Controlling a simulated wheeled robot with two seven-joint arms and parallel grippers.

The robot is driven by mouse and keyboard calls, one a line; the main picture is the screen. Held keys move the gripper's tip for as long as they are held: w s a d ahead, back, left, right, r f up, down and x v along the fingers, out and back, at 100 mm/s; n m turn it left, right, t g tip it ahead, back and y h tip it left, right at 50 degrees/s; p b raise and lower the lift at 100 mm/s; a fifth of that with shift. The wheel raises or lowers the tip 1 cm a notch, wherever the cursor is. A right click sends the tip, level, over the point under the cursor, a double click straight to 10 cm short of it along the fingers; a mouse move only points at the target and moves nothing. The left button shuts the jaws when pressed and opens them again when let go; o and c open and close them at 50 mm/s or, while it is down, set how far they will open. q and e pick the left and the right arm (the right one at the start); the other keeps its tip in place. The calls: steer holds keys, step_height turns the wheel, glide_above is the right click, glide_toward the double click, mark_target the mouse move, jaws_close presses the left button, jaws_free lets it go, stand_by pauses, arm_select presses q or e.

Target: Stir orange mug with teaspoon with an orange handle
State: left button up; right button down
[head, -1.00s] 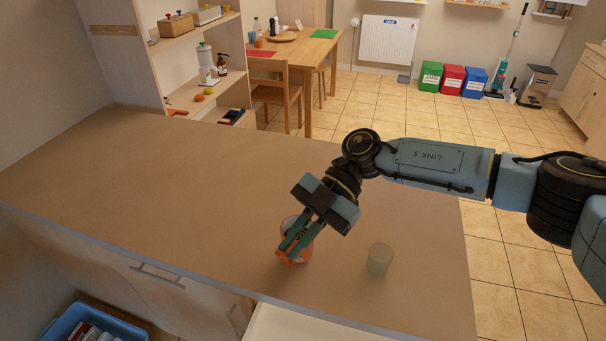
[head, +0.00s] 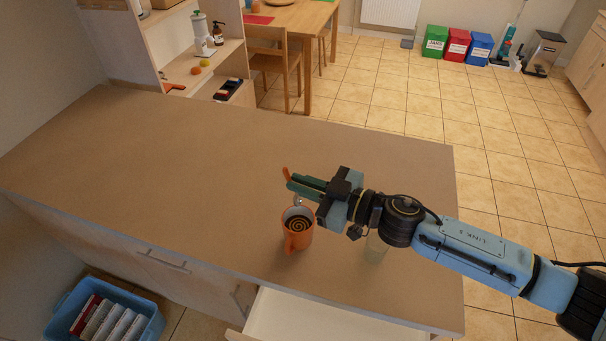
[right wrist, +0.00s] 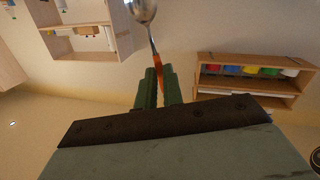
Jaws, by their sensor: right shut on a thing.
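The orange mug (head: 291,241) stands upright on the counter, its handle toward the front. It holds dark liquid with a pale swirl on top. My right gripper (head: 300,184) is just above and behind the mug, lying nearly level and pointing left. It is shut on the teaspoon's orange handle (head: 287,174), whose end sticks up past the fingers. A small grey part below the fingers, near the mug's rim, looks like the spoon's bowl. In the right wrist view the metal bowl (right wrist: 143,10) and orange handle (right wrist: 155,65) show clear beyond the fingers. My left gripper is out of view.
A pale translucent cup (head: 376,250) stands right of the mug, partly hidden by my right arm. An open drawer (head: 325,318) juts out below the counter's front edge. A blue crate (head: 150,325) is on the floor at left. The counter's left side is clear.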

steer(key=shift+f, duration=0.2)
steer(key=b, duration=0.5)
glide_above(296, 234)
step_height(296, 234, down, 4)
step_height(296, 234, down, 8)
steer(key=w+d+b, duration=0.1)
steer(key=b, duration=0.5)
steer(key=shift+w+d+f, duration=0.15)
steer(key=shift+w+d, duration=0.15)
steer(key=shift+d, duration=0.05)
